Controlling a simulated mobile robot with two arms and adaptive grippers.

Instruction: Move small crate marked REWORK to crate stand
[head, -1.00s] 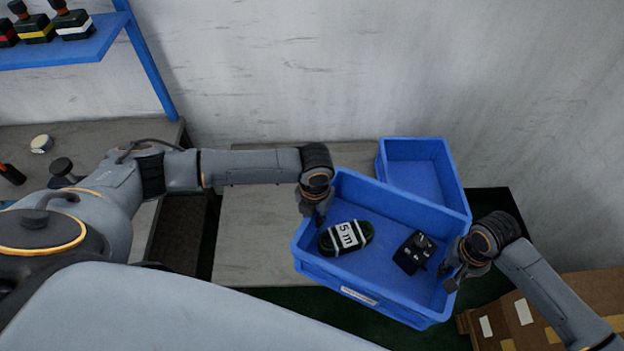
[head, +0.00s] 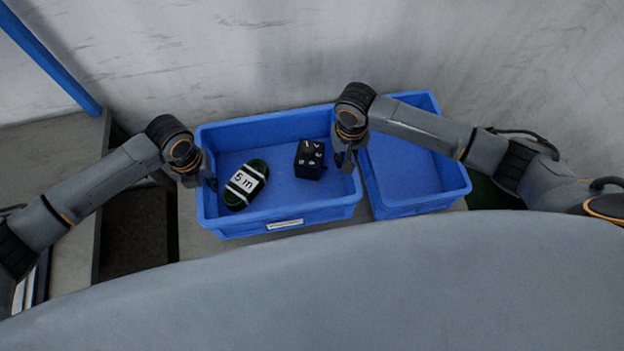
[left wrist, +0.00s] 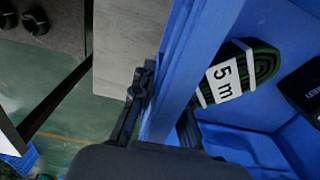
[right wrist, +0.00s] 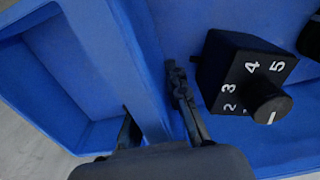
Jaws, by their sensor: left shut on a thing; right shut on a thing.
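A blue crate (head: 285,224) with a small white label on its front wall is held between my two arms, over or on a grey stand top (head: 205,245). The label is too small to read. My left gripper (head: 200,178) is shut on the crate's left wall, which also shows between its fingers in the left wrist view (left wrist: 178,75). My right gripper (head: 345,158) is shut on the right wall, seen in the right wrist view (right wrist: 135,75). Inside lie a dark green coiled bundle (head: 246,184) banded "5 m" and a black box with a numbered dial (head: 309,160). Whether the crate touches the stand I cannot tell.
A second, empty blue crate (head: 418,205) stands close on the right, beside my right gripper. A grey wall (head: 250,50) rises behind. A grey bench (head: 50,150) and blue post (head: 50,55) are at the left, with a dark gap between bench and stand.

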